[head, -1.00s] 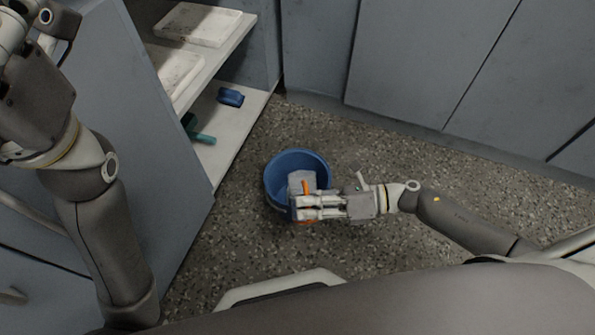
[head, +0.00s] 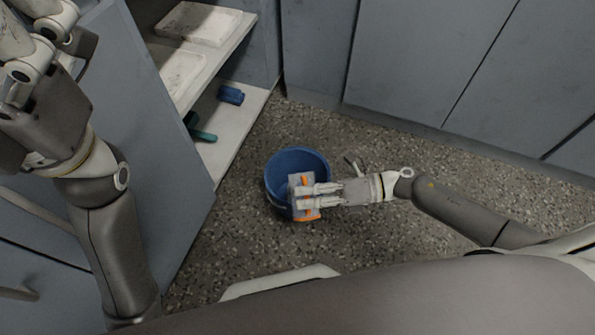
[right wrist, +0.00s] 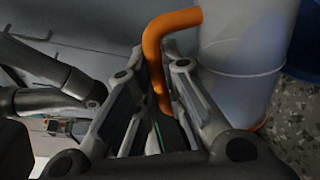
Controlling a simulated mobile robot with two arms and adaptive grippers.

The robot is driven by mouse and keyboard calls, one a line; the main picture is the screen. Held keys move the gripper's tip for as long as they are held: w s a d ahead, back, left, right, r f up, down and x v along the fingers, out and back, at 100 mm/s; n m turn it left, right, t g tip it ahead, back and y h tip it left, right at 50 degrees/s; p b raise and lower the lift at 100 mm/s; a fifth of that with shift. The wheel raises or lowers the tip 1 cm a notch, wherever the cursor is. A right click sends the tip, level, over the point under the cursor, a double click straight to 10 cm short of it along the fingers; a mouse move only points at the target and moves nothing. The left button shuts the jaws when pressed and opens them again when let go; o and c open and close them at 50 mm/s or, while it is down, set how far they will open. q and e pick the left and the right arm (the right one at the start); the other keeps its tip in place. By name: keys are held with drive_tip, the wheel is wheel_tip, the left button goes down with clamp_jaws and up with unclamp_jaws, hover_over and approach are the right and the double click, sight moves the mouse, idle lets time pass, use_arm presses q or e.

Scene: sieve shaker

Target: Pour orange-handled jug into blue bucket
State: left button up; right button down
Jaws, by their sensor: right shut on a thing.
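The blue bucket (head: 287,164) stands open on the speckled floor in the middle of the head view. The pale jug (head: 295,184) is over the bucket's near right part and hides some of its rim. My right gripper (head: 308,197) comes from the right and is shut on the jug's orange handle. In the right wrist view the orange handle (right wrist: 152,52) runs between the fingers, with the pale jug body (right wrist: 238,62) beside them. The jug's contents and any stream into the bucket cannot be made out.
An open shelf unit (head: 232,142) stands left of the bucket, holding pale trays (head: 205,22), a blue item (head: 231,95) and a green item (head: 203,136). Grey cabinet fronts (head: 430,60) line the back.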

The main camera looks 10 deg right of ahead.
sight(303, 175)
drive_tip(key=shift+w+m+g, duration=0.3)
drive_tip(key=shift+w+m, duration=0.5)
drive_tip(key=shift+m, duration=0.2)
idle(1.1)
drive_tip(key=shift+w+d+r+p, duration=0.1)
drive_tip(key=shift+w+p, duration=0.2)
drive_tip(key=shift+p, duration=0.05)
drive_tip(key=shift+w+r, duration=0.15)
drive_tip(key=shift+w, duration=0.15)
drive_tip(key=shift+w+r+m, duration=0.15)
drive_tip(key=shift+w+m, duration=0.35)
drive_tip(key=shift+w+d+r, duration=0.1)
drive_tip(key=shift+w+r, duration=0.05)
drive_tip(key=shift+w, duration=0.2)
drive_tip(key=shift+w+m+g, duration=0.15)
drive_tip(key=shift+m+g, duration=0.15)
drive_tip(key=shift+w, duration=0.3)
